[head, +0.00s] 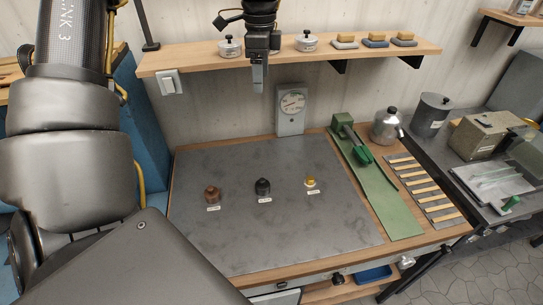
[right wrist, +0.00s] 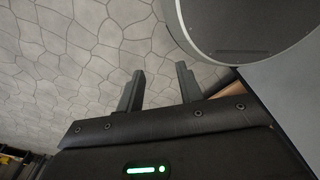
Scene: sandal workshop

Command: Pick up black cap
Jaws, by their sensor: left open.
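The black cap (head: 262,187) is a small dark knobbed piece standing on the grey work mat (head: 290,235), with a small white label in front of it. It stands between a brown cap (head: 212,194) and a yellow-and-white cap (head: 310,181). My left gripper (head: 259,88) points down at the top middle of the head view, in front of the shelf, well above the mat and apart from the black cap; its fingers overlap from this side. My right gripper (right wrist: 159,88) shows in the right wrist view with its fingers apart and nothing between them, over the tiled floor.
A wooden shelf (head: 190,58) with small pots and blocks runs along the wall. A dial gauge (head: 291,111) stands at the mat's back edge. The mat's front is clear.

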